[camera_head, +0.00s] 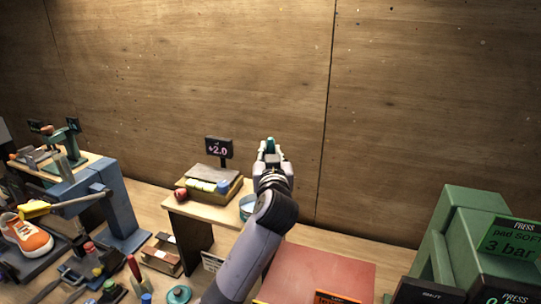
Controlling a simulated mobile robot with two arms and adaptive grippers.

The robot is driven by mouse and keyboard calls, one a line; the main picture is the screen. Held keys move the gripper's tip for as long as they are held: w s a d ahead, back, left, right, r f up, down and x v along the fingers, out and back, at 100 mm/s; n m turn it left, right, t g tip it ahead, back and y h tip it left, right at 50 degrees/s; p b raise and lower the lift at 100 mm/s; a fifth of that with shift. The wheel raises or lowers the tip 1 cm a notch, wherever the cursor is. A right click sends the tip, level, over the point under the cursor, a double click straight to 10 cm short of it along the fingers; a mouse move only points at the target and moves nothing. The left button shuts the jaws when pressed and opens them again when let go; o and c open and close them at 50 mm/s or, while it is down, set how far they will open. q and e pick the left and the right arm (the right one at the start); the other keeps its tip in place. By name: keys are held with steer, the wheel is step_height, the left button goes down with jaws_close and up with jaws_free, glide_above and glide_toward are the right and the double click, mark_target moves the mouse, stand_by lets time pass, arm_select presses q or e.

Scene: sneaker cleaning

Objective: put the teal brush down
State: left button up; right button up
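My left gripper (270,148) is raised in front of the wooden back wall, above a small wooden stand. Its fingers are closed around a small teal piece, which I take to be the teal brush (270,143). Only a little teal shows between the fingertips; the rest of the brush is hidden by the fingers and the arm. My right gripper is not in view.
An orange sneaker (30,236) is at left, a red mat (322,272) in front, and a green press (465,240) at right.

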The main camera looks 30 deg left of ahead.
arm_select(q)
steer(key=shift+o, duration=1.3)
steer(key=shift+s+d+r, duration=0.1)
steer(key=shift+d+r, duration=0.05)
steer(key=shift+d, duration=0.1)
steer(key=shift+o, duration=0.9)
steer(key=shift+a, duration=0.2)
steer(key=b+v, duration=0.4)
steer(key=v, duration=0.8)
steer(key=shift+d, duration=0.1)
